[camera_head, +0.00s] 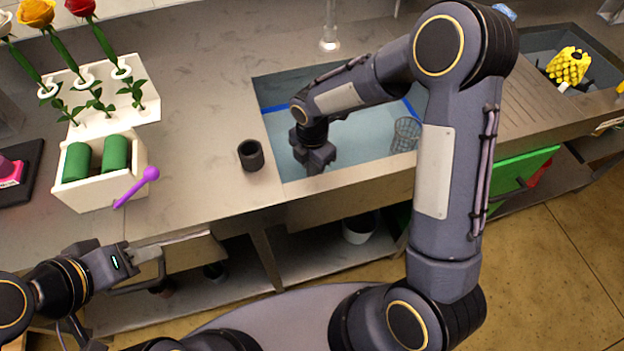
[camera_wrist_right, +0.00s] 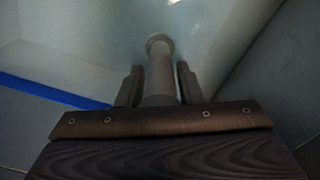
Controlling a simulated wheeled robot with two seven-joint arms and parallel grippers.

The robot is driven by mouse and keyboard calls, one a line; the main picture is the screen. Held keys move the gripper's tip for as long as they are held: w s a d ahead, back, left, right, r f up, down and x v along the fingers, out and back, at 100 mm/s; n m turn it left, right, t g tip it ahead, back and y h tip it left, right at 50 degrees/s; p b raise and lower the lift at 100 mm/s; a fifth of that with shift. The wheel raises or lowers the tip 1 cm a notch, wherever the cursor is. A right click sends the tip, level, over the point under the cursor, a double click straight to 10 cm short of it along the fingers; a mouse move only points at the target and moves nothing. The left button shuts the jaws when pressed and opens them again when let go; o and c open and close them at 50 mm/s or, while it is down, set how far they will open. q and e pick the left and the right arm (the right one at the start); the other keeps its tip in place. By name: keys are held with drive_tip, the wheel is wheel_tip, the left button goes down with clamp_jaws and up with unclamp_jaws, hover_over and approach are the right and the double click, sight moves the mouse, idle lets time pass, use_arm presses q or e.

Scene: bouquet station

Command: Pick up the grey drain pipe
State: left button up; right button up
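The grey drain pipe (camera_wrist_right: 159,75) shows in the right wrist view as a slim cylinder with a wider rounded end, pointing away from the camera. My right gripper (camera_wrist_right: 160,85) has one finger on each side of it, with thin gaps between fingers and pipe. In the head view my right gripper (camera_head: 316,164) is down inside the sink (camera_head: 350,140), close to its front wall. The pipe cannot be made out there. My left gripper (camera_head: 152,262) is low at the counter's front edge, beside a handle-like bar. Its opening is unclear.
A dark grey hollow cylinder (camera_head: 251,155) stands on the counter left of the sink. A wire mesh cup (camera_head: 405,134) is at the sink's right side. A white box (camera_head: 101,181) with green cylinders and a purple stick (camera_head: 138,187) are at left.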

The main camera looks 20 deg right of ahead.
clamp_jaws()
